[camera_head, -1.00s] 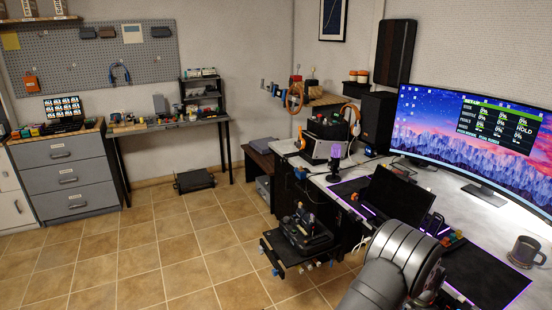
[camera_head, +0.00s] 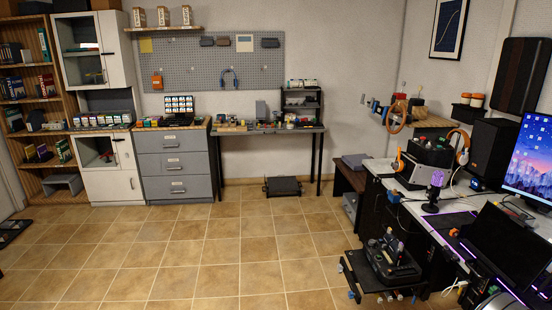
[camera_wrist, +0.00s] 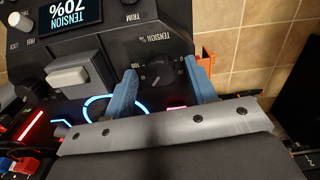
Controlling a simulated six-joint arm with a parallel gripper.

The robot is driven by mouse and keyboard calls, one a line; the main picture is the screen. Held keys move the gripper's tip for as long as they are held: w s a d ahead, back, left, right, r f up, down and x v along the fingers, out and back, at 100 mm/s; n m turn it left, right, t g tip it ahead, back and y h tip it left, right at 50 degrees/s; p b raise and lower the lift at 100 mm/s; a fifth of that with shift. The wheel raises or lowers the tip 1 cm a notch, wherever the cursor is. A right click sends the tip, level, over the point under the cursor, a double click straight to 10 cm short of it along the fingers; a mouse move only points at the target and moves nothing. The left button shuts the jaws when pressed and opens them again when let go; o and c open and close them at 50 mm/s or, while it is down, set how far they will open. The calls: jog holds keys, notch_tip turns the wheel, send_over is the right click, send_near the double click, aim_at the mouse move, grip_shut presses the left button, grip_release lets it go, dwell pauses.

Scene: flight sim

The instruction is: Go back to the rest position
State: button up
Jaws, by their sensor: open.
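My gripper (camera_wrist: 160,68) shows in the wrist view, with its two blue fingers apart. Between and just beyond the fingertips is a round black knob (camera_wrist: 158,74) marked TENSION on a dark control panel (camera_wrist: 110,45). Nothing is clamped between the fingers. I cannot tell whether either finger touches the knob or the panel. A small display (camera_wrist: 72,14) on the panel reads TENSION 70%, upside down in this view. The head view does not show my gripper.
In the head view, the desk (camera_head: 408,200) with a monitor (camera_head: 530,160) and microphone (camera_head: 436,185) stands at right. A low mount with a joystick unit (camera_head: 392,262) sticks out beside it. A grey drawer cabinet (camera_head: 176,165) and workbench (camera_head: 265,130) line the back wall.

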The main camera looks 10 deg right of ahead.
notch_tip(320, 180, up, 18)
notch_tip(320, 180, down, 18)
jog(key=shift+r, duration=0.2)
jog(key=shift+f, duration=0.35)
jog(key=n, duration=0.6)
jog(key=shift+r, duration=0.1)
jog(key=n, duration=0.5)
jog(key=shift+n, duration=0.4)
jog(key=shift+r, duration=0.85)
